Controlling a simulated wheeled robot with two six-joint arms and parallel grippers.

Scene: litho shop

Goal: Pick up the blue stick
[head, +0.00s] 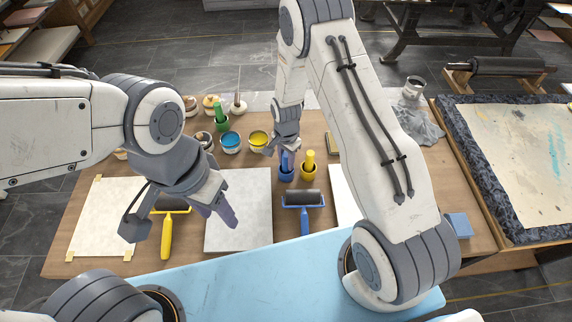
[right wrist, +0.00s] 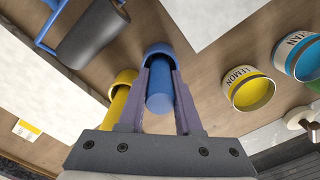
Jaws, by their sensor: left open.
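The blue stick (right wrist: 160,92) stands in a blue cup (right wrist: 158,48). In the head view the stick (head: 287,160) shows just under my right gripper (head: 286,150), with the blue cup (head: 286,173) below. In the right wrist view my right gripper (right wrist: 160,75) has a finger close against each side of the stick and looks shut on it. The stick's lower part is hidden in the cup. My left gripper (head: 181,228) is open and empty, above the table's left part, away from the stick.
A yellow stick (head: 309,158) in a yellow cup (head: 307,174) stands close on the right. Paint cans, cyan (head: 231,142) and lemon (head: 258,140), stand to the left. A blue roller (head: 304,202) and a yellow roller (head: 167,228) lie in front.

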